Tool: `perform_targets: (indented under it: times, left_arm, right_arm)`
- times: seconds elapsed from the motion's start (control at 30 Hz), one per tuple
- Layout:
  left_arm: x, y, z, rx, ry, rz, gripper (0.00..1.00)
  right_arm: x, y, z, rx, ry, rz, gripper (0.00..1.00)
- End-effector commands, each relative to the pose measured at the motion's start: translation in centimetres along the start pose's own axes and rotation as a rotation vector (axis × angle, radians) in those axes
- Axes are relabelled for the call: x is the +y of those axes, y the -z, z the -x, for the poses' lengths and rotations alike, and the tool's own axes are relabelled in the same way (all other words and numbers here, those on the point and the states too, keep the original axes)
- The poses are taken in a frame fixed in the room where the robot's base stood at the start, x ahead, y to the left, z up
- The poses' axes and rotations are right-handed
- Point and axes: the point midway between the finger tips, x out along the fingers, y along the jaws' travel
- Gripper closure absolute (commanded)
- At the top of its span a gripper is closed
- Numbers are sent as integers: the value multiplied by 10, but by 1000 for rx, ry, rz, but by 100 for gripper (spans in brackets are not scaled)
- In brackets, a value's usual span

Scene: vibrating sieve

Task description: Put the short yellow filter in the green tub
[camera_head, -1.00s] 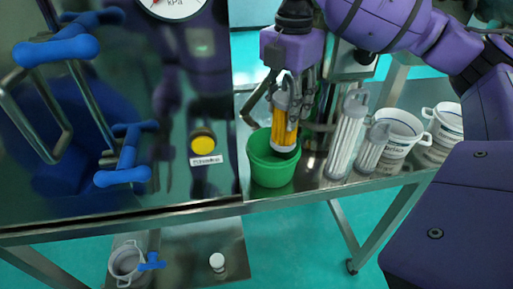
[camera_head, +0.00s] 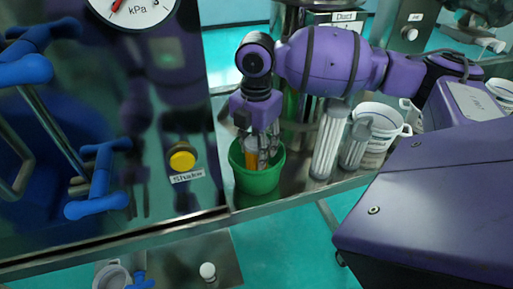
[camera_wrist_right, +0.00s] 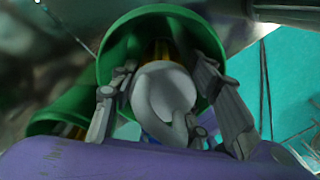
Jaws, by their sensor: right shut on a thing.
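The short yellow filter (camera_head: 252,150) is upright in my right gripper (camera_head: 262,156), with its lower part inside the green tub (camera_head: 257,183). In the right wrist view, the fingers (camera_wrist_right: 168,100) are closed around the filter's pale cap and loop handle (camera_wrist_right: 165,88). The green tub's rim (camera_wrist_right: 112,45) surrounds the filter there, and a strip of yellow shows beyond the cap. The filter's bottom is hidden, so I cannot tell whether it touches the tub's floor. My left gripper is not in view.
A tall white filter (camera_head: 328,140) and a shorter one (camera_head: 355,147) stand right of the tub. A white bucket (camera_head: 380,135) is behind them. The dark panel with a yellow button (camera_head: 182,158) and blue handles (camera_head: 97,180) is close on the left.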

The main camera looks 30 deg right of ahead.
Motion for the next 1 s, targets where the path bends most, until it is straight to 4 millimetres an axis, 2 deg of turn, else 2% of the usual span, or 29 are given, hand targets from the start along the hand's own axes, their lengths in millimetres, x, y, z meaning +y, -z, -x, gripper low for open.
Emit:
perform_targets:
  times: [0.37, 0.4, 0.47, 0.8, 0.87, 1.0]
  left_arm:
    - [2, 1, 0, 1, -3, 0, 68]
    - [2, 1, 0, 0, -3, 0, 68]
    - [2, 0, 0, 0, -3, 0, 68]
    - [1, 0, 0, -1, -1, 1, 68]
    - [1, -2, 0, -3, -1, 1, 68]
    - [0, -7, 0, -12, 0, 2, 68]
  right_arm:
    - [0, 0, -5, -2, -2, 0, 92]
    - [0, 0, -6, -2, -2, 0, 56]
    - [0, 0, -6, -2, -2, 0, 49]
    - [0, 0, -3, -2, -3, 0, 49]
    - [1, 0, 1, -2, -3, 0, 49]
    - [1, 0, 22, -2, -4, 1, 49]
